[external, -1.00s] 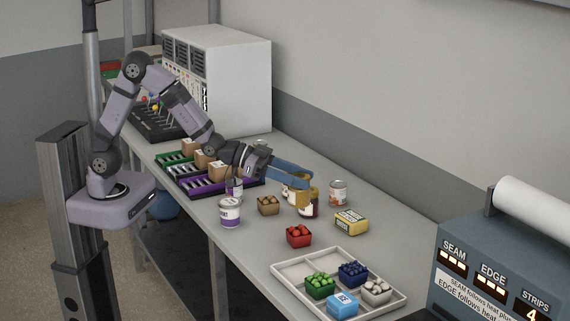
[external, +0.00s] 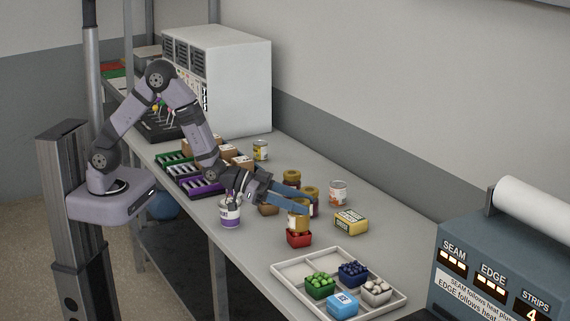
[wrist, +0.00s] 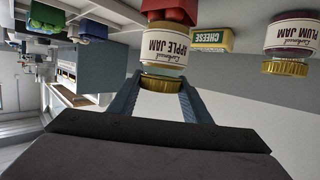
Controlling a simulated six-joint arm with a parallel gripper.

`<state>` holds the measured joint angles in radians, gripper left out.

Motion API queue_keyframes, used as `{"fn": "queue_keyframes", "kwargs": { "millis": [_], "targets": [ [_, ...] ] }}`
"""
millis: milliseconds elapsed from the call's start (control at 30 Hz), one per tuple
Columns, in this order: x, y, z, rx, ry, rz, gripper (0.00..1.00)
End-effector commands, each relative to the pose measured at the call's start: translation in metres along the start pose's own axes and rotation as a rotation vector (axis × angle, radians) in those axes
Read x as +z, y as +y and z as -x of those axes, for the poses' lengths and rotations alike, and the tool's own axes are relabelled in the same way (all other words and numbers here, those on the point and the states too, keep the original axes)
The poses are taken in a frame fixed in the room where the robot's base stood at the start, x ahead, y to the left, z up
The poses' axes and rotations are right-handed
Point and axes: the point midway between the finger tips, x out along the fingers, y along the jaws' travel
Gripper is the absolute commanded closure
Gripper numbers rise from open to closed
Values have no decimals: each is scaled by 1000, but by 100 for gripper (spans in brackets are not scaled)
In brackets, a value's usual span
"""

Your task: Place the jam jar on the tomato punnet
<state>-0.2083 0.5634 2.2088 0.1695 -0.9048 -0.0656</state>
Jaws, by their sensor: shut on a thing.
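My gripper (external: 303,205) is shut on the apple jam jar (external: 297,219), an upright jar with a gold lid and amber contents. In the wrist view, which is upside down, the fingers (wrist: 160,88) clasp the lid of the jar (wrist: 166,45), and its label reads APPLE JAM. The red tomato punnet (external: 299,240) stands on the bench directly below the jar, and it also shows in the wrist view (wrist: 172,11) behind the jar's base. The jar hides most of the tomatoes. I cannot tell whether the jar touches them.
A yellow cheese pack (external: 350,222) and a can (external: 338,193) stand to the right. A plum jam jar (wrist: 290,42) stands close by. A divided tray (external: 291,269) with several punnets lies in front.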

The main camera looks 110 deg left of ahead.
Motion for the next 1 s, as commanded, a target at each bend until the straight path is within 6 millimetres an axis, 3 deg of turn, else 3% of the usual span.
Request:
{"fn": "queue_keyframes", "kwargs": {
  "millis": [400, 433, 500, 1000],
  "targets": [
    [2, 0, -2, 0, 5, 0, 89],
    [3, 0, -1, 0, 1, 0, 51],
    [3, 0, -1, 0, 1, 0, 37],
    [0, 0, 4, 0, 1, 0, 37]
  ]
}}
